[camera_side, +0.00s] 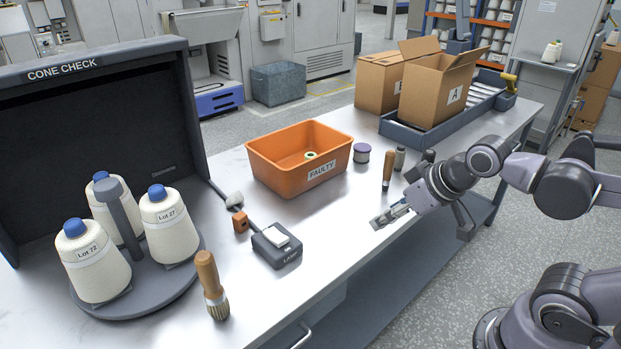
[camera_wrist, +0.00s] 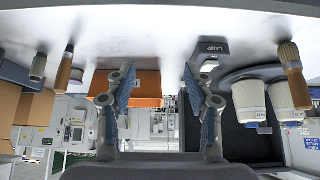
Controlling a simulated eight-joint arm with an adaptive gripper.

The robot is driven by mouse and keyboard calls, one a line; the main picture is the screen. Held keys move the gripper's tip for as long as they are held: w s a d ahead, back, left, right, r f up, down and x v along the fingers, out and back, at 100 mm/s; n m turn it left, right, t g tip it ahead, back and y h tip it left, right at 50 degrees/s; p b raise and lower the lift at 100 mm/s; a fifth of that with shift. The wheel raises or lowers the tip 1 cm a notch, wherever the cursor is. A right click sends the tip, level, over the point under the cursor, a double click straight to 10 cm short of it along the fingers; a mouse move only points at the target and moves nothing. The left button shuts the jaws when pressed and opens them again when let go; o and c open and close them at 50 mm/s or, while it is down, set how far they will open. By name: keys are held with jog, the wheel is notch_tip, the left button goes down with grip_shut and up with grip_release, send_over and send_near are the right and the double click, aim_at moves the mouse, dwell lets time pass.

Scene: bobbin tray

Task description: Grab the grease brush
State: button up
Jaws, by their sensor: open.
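The brush (camera_side: 211,285), with a wooden handle and pale bristles, stands upright, bristles down, at the table's near front. It also shows at the right edge of the upside-down wrist view (camera_wrist: 292,72). My gripper (camera_side: 390,215) is open and empty above the table's right front edge, well to the right of the brush. Its two fingers stand apart in the wrist view (camera_wrist: 158,70). A second wooden-handled tool (camera_side: 389,168) stands upright just beyond my gripper, also at the left of the wrist view (camera_wrist: 64,72); its working end is unclear.
The lamp switch box (camera_side: 278,246) and an orange "FAULTY" bin (camera_side: 325,177) lie between my gripper and the table's left part. Cone holder (camera_side: 150,300) with thread cones stands left of the brush. A dark cylinder (camera_side: 399,158) and a spool (camera_side: 361,153) stand near the second tool.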

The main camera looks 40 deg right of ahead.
jog(key=w+d+r+m+g+h, duration=0.2)
jog(key=w+d+r+m, duration=0.25)
jog(key=w+d, duration=0.45)
jog(key=m+g+h, duration=0.1)
jog(key=m+g, duration=0.1)
jog(key=m, duration=0.4)
send_near(389, 163)
jog(key=w, duration=0.1)
jog(key=shift+h, duration=0.3)
jog(key=x, duration=1.1)
jog(key=shift+s+d, duration=0.2)
jog(key=shift+s, duration=0.1)
grip_shut()
